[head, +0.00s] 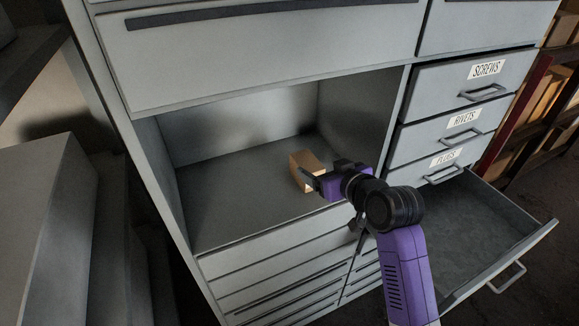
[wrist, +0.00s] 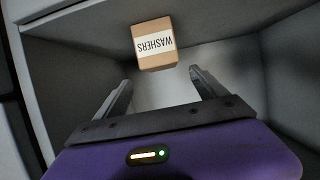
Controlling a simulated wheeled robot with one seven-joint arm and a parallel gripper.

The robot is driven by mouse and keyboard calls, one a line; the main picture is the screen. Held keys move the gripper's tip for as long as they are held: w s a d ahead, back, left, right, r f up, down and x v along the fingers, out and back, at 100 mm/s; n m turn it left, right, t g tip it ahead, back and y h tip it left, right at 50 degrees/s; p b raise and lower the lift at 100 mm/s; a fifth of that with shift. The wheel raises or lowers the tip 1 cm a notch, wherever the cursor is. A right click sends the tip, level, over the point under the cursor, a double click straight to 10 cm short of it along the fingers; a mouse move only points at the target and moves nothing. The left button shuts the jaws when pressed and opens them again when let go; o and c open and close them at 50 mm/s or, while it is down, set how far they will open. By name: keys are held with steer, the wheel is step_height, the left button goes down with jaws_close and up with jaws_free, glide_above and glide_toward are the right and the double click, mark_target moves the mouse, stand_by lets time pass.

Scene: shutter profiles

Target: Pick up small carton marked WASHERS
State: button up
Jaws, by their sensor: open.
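The small tan carton (head: 307,168) stands on the floor of an open compartment in the grey cabinet. In the wrist view the carton (wrist: 155,44) shows a white label reading WASHERS, upside down in the picture. My gripper (head: 312,180) reaches into the compartment from the right and hides part of the carton in the head view. In the wrist view my gripper (wrist: 160,82) is open and empty, its two fingers spread. The carton lies beyond the fingertips, roughly between them in direction. I cannot tell the exact gap.
The compartment floor (head: 225,205) is bare left of the carton. Drawers labelled SCREWS (head: 487,69), RIVETS (head: 463,118) and PLUGS (head: 445,158) are shut at the right. Below them an open drawer (head: 545,232) sticks out, right of my arm.

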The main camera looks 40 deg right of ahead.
mark_target(308, 161)
steer(key=p+x, duration=0.1)
steer(key=x, duration=0.6)
steer(key=shift+w+f, duration=0.15)
steer(key=shift+w, duration=0.1)
steer(key=shift+a, duration=0.1)
steer(key=c, duration=1.7)
